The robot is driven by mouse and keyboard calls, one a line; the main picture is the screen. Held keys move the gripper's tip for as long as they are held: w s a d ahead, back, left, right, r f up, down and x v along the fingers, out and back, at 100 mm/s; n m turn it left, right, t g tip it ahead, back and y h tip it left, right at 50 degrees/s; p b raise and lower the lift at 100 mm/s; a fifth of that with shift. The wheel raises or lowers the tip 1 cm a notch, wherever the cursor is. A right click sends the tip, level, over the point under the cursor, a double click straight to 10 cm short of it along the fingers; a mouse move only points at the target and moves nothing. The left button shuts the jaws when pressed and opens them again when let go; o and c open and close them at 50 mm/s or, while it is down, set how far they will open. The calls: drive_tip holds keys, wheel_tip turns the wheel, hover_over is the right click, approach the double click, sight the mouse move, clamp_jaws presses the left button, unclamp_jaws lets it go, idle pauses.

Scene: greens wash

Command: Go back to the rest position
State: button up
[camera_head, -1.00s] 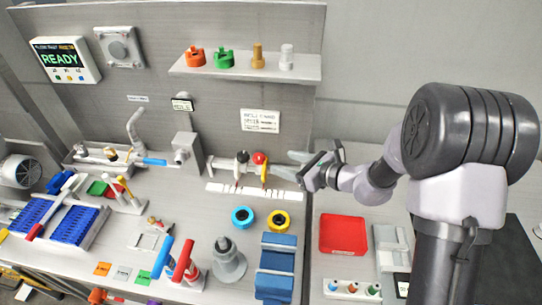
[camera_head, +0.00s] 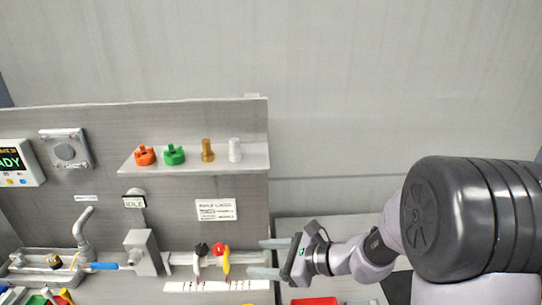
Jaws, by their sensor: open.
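My gripper (camera_head: 272,258) is at the lower middle, its two grey fingers pointing left and spread apart with nothing between them. The fingertips are just right of the yellow-handled valve (camera_head: 226,262) with a red knob (camera_head: 219,249). From this view I cannot tell how far apart in depth they are. A black knob (camera_head: 202,249) sits left of the red one. My arm runs from the gripper to the lower right.
A shelf (camera_head: 200,165) on the back panel holds an orange cap (camera_head: 145,155), a green cap (camera_head: 174,154), a brass fitting (camera_head: 208,150) and a white one (camera_head: 235,150). A faucet (camera_head: 82,225) and grey box (camera_head: 143,252) stand left. A red tray (camera_head: 314,301) shows at the bottom edge.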

drive_tip(key=s+d+r+n+g+h+b, duration=0.1)
drive_tip(key=s+r+n+h+b, duration=0.1)
drive_tip(key=s+n, duration=0.45)
drive_tip(key=s+d+r+n+g+h+b, duration=0.1)
drive_tip(key=s+r+n+h, duration=0.2)
drive_tip(key=s, duration=0.6)
drive_tip(key=s+d+n+t+h+b, duration=0.2)
drive_tip(key=s+d+n+h, duration=0.2)
drive_tip(key=s+d+n, duration=0.3)
drive_tip(key=d, duration=0.3)
drive_tip(key=shift+t+h, duration=0.3)
